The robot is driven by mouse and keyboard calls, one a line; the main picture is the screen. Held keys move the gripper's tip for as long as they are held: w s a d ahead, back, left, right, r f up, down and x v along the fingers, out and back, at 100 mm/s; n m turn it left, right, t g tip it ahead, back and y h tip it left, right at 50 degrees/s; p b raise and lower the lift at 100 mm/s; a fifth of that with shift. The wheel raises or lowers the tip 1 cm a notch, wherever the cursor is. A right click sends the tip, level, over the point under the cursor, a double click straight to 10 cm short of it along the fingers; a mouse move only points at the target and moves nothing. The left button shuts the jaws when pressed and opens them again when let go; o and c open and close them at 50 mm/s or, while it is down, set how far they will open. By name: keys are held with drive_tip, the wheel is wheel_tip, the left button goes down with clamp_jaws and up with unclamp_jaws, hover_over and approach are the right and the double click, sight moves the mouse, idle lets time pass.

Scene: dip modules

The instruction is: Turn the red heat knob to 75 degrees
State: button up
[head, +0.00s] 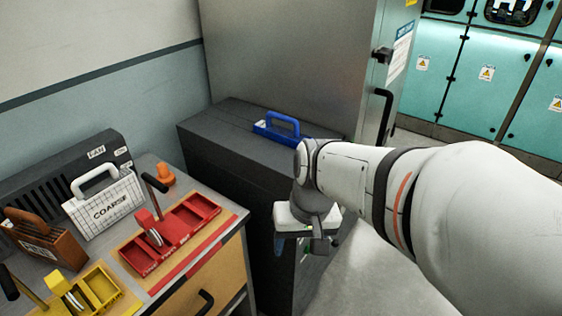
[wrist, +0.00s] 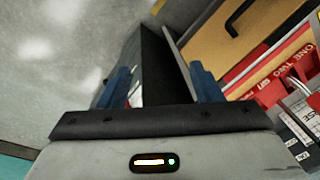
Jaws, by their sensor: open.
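No knob marked as heat can be made out in either view. A small orange-red knob-like piece (head: 166,175) stands at the back of the left bench; I cannot tell if it is the heat knob. My gripper (head: 292,246) hangs in front of the dark cabinet, to the right of the bench and apart from that piece. In the wrist view its two blue fingers (wrist: 160,84) are spread with nothing between them.
The bench carries a red tray with a lever (head: 172,240), a yellow tray (head: 92,292), a white COARSE module (head: 105,208) and a brown module (head: 45,240). A blue handled module (head: 278,130) sits on the dark cabinet (head: 225,125). Pale floor (head: 365,285) lies right of the cabinet.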

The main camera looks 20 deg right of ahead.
drive_tip(key=w+d+f+m+y+b, duration=0.3)
drive_tip(key=w+f+m+y, duration=0.4)
drive_tip(key=f+m+y, duration=0.35)
drive_tip(key=w+d+f+m+t+b, duration=0.1)
drive_tip(key=w+d+f+m+t, duration=0.2)
drive_tip(key=d+f+m+t, duration=0.35)
drive_tip(key=w+d+f+m+t+b, duration=0.1)
drive_tip(key=w+d+f+m+t, duration=0.15)
drive_tip(key=d+m+t, duration=0.6)
drive_tip(key=w+a+n+g, duration=0.1)
drive_tip(key=w+a, duration=0.2)
drive_tip(key=w, duration=0.2)
drive_tip(key=shift+w+a+f+n+g+h, duration=0.15)
drive_tip(key=shift+w+f+n+g+h, duration=0.05)
drive_tip(key=shift+w+n+g+h, duration=0.15)
drive_tip(key=c, duration=1)
